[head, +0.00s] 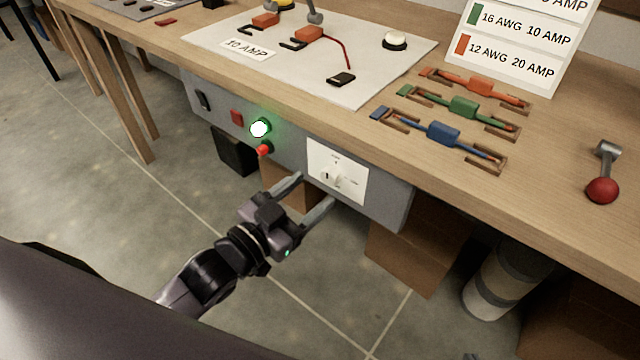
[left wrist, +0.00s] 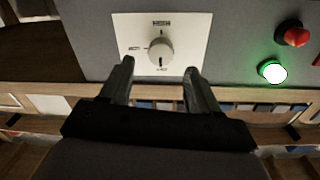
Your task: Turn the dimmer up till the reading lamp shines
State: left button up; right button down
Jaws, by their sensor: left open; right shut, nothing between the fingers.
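The dimmer is a white plate (head: 350,158) with a pale round knob (head: 336,178) on the grey front panel under the bench edge. In the left wrist view, the knob (left wrist: 160,50) sits near the middle of its plate (left wrist: 190,25), with small labels around it. My left gripper (head: 315,190) is open before the knob, its fingertips spread to either side; the left wrist view shows the fingers (left wrist: 159,68) empty, apparently short of the knob. I cannot tell which thing is the reading lamp; a white dome on a black base (head: 395,40) stands on the pale board. My right gripper is out of view.
Left of the dimmer, the panel carries a lit green light (head: 260,128), a red button (head: 264,149) and a black switch (head: 203,100). Coloured fuse links (head: 463,107) and a red-knobbed lever (head: 602,188) are on the bench (head: 560,150). Boxes (head: 425,240) stand below.

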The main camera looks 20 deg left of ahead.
aim_at(327, 178)
pick_arm(q)
jog(key=shift+x, duration=1.8)
jog(key=c, duration=1)
